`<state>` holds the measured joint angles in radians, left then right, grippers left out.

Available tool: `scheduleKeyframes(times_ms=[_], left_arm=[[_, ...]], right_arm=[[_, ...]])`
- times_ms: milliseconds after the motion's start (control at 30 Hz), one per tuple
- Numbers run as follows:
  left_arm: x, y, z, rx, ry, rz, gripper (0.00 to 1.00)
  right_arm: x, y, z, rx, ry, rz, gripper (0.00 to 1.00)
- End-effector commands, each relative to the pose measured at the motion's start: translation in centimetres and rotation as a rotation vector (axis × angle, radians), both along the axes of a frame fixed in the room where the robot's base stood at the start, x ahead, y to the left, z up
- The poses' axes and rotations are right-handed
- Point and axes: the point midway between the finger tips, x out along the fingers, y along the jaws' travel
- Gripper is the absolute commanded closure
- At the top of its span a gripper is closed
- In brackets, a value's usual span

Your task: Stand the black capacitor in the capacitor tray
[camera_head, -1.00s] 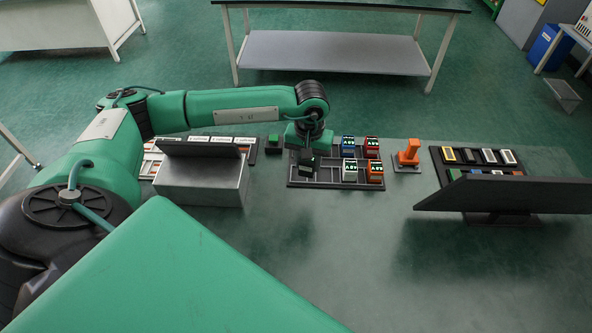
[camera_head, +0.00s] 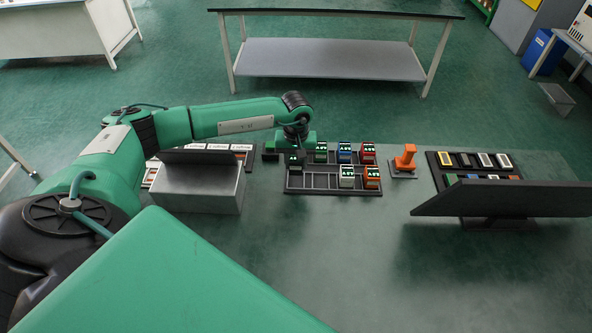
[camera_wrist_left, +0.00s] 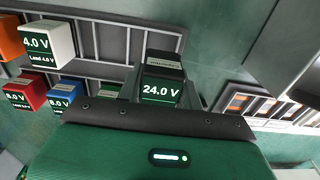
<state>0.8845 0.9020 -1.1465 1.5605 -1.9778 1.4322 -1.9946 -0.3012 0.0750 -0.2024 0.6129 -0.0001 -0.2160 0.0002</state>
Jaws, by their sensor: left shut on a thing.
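The black capacitor (camera_head: 295,160), with a dark top and a green "24.0 V" label, is between the fingers of my left gripper (camera_head: 295,151). It also shows in the left wrist view (camera_wrist_left: 163,78), close and upright-looking. It is at the back left compartment of the capacitor tray (camera_head: 312,190); I cannot tell whether its base touches the tray floor. The tray also shows in the left wrist view (camera_wrist_left: 110,38). A green capacitor (camera_head: 321,152), a blue one (camera_head: 345,152) and a red one (camera_head: 368,153) fill the back row. My right gripper is out of view.
A white capacitor (camera_head: 347,177) and an orange one (camera_head: 372,177) stand in the tray's front row. A grey box (camera_head: 200,190) stands to the left. An orange upright object (camera_head: 404,158) and a dark screen (camera_head: 500,198) are to the right. The table in front is clear.

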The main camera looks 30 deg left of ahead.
Motion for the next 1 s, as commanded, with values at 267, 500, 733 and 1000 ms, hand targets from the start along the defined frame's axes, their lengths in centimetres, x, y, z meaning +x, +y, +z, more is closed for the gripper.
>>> scheduleKeyframes(times_ms=[267,500,733,1000], left_arm=[[0.0,0.0,-2.2,-0.001,0.001,0.001,0.91],[0.0,0.0,-5.3,-0.001,0.001,0.001,0.91],[0.0,0.0,-5.4,0.0,-0.001,0.0,0.91],[0.0,0.0,-5.7,-0.001,-0.001,0.0,0.42]], right_arm=[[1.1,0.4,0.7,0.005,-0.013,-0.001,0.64],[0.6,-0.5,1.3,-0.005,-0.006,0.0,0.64],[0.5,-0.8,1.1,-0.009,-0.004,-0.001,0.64],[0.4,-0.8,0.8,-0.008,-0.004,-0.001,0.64]])
